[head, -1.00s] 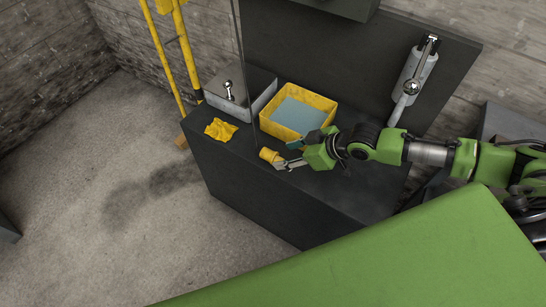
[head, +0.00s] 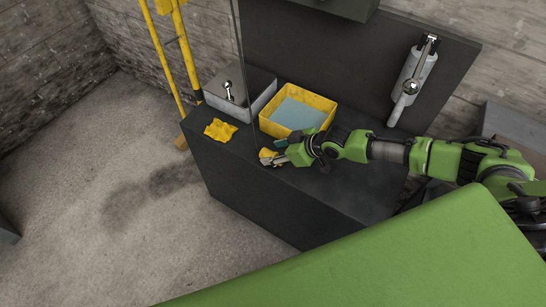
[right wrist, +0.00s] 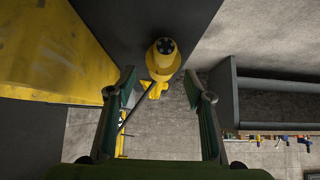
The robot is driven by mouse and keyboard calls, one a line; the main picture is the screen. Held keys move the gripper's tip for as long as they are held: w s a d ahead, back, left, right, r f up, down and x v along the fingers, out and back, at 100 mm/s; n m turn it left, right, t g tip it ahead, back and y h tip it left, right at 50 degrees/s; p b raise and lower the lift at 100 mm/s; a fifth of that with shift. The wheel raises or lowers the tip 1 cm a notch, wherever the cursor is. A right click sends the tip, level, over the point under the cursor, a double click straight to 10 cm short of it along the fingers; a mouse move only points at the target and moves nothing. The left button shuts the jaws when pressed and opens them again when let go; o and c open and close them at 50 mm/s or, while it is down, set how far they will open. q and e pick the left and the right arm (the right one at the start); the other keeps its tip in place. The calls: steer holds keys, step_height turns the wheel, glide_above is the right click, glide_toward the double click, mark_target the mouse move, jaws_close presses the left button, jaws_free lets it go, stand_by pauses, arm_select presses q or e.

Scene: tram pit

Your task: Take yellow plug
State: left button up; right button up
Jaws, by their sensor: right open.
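The yellow plug (head: 266,153) stands on the dark bench top near its front edge. In the right wrist view the plug (right wrist: 163,60) shows a round dark face with contacts, ahead of and roughly between the fingertips. My right gripper (head: 275,152) is open at the plug and partly hides it in the head view. In the right wrist view its two fingers (right wrist: 160,87) are spread with nothing clearly held. I cannot tell whether a finger touches the plug. My left gripper is not in view.
A yellow bin (head: 330,104) with a blue-grey inside stands just behind the gripper. A yellow cloth or glove (head: 221,129) lies at the left, before a grey metal box (head: 245,97). A thin upright rod (head: 240,45) rises near the plug. A white cylinder (head: 414,73) hangs on the back panel.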

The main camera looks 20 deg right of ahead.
mark_target(270, 153)
steer(key=x, duration=0.3)
steer(key=shift+a+f, duration=0.2)
steer(key=c, duration=1.3)
steer(key=shift+o, duration=0.2)
steer(key=shift+r, duration=0.15)
